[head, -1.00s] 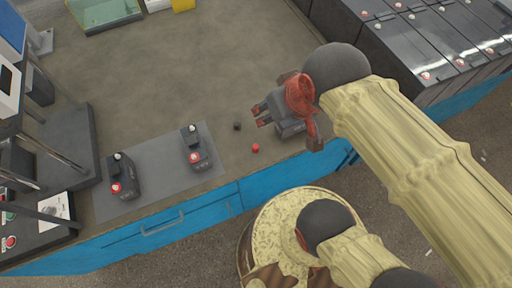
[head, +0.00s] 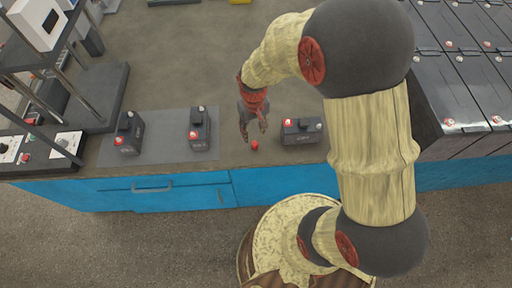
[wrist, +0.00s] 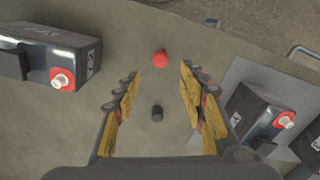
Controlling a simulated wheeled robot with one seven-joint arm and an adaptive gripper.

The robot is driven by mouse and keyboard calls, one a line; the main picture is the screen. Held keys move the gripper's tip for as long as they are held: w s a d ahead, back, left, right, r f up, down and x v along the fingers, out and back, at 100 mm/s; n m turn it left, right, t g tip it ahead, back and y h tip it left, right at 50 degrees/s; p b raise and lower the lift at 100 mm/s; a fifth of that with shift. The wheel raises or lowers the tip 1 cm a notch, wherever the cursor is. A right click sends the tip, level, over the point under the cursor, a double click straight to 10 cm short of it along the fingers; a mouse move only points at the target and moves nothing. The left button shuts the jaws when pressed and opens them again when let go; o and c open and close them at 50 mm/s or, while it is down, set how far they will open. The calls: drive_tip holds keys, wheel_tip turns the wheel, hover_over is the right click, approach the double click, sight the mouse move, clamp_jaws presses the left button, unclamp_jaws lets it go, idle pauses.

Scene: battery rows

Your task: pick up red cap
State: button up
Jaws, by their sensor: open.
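The red cap (head: 254,145) lies on the brown worktop near its front edge. In the wrist view the red cap (wrist: 160,58) sits just beyond the fingertips, roughly midway between them. My gripper (head: 253,136) points down over the worktop by the cap; in the wrist view my gripper (wrist: 160,75) is open and empty, its yellow-padded fingers spread apart. A small black cap (wrist: 157,113) lies between the fingers in the wrist view; in the head view my gripper hides it.
A battery (head: 301,131) stands right of my gripper. Two more batteries (head: 200,130) (head: 129,133) stand on a grey mat (head: 165,124) to the left. Rows of batteries (head: 463,95) are at the right.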

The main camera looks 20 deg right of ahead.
sight(255, 143)
wheel_tip(255, 143, down, 3)
drive_tip(key=shift+a+r+b, duration=0.1)
drive_tip(key=shift+b, duration=0.35)
drive_tip(key=f+b, duration=0.1)
drive_tip(key=f, duration=0.2)
drive_tip(key=f+b, duration=0.1)
drive_tip(key=f, duration=0.1)
drive_tip(key=shift+s+f+b, duration=0.1)
drive_tip(key=shift+s+b, duration=0.15)
drive_tip(key=shift+b, duration=0.1)
drive_tip(key=c, duration=0.3)
drive_tip(key=c, duration=0.6)
